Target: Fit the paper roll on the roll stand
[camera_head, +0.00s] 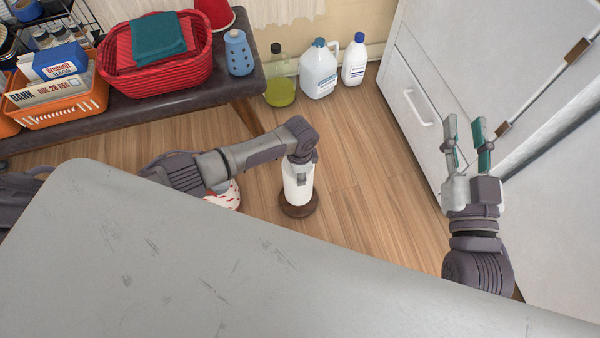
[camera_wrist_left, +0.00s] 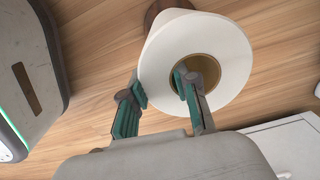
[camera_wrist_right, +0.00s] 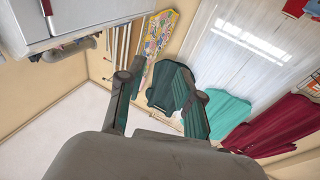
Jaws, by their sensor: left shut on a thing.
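The white paper roll (camera_head: 298,186) is upright under my left gripper (camera_head: 302,158), above the round brown base of the roll stand (camera_head: 298,210). In the left wrist view, one finger is inside the brown core of the roll (camera_wrist_left: 235,50) and the other is against its outside, so the gripper is shut on the roll's wall. Part of the stand's base (camera_wrist_left: 166,10) shows beyond the roll. The stand's post is not visible, so I cannot tell whether the roll is around it or resting on the base. My right gripper (camera_head: 466,124) is open and empty.
A grey surface (camera_head: 150,250) fills the foreground. A dark bench (camera_head: 150,98) holds a red basket (camera_head: 150,75) and an orange basket (camera_head: 60,110). Several bottles (camera_head: 320,70) stand by the wall. A white cabinet (camera_head: 410,85) is at right. Wood floor right of the stand is clear.

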